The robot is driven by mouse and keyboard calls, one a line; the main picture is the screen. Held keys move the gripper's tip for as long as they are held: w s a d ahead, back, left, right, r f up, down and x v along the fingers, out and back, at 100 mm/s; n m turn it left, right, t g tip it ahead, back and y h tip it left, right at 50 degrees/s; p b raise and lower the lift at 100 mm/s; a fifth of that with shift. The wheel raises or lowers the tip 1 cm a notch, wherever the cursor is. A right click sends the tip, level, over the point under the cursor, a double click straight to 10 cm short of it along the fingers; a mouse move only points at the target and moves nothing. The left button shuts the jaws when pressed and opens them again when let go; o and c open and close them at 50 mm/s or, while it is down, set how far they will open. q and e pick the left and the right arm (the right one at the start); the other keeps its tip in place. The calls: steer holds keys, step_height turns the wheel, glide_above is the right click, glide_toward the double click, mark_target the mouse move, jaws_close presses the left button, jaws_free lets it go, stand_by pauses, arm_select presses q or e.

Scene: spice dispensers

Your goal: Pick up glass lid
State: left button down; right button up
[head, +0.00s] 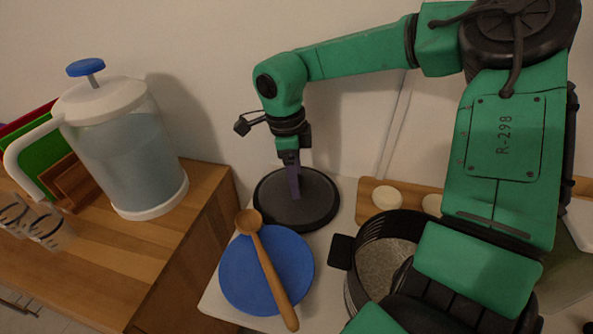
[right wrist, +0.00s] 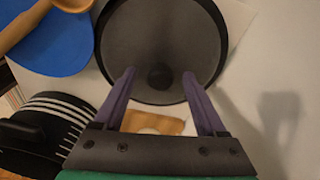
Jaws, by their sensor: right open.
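The glass lid (head: 322,202) is a dark round disc with a dark rim, lying flat on the white surface behind the blue plate. It also fills the top of the right wrist view (right wrist: 160,28), with its dark knob (right wrist: 160,77) near its lower edge. My right gripper (head: 294,192) points down over the lid. In the right wrist view its purple fingers (right wrist: 158,76) are open, one on each side of the knob in the picture. I cannot tell whether the fingertips are level with the knob or above it. My left gripper is not in view.
A blue plate (head: 238,278) with a wooden spoon (head: 270,270) across it is in front of the lid. A dark pot (head: 356,283) stands to the right, partly behind my arm. A board (head: 366,208) with pale round pieces lies behind it. A pitcher (head: 135,150) stands left.

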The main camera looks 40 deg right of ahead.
jaws_close()
steer(key=shift+w, duration=0.1)
stand_by(1.2)
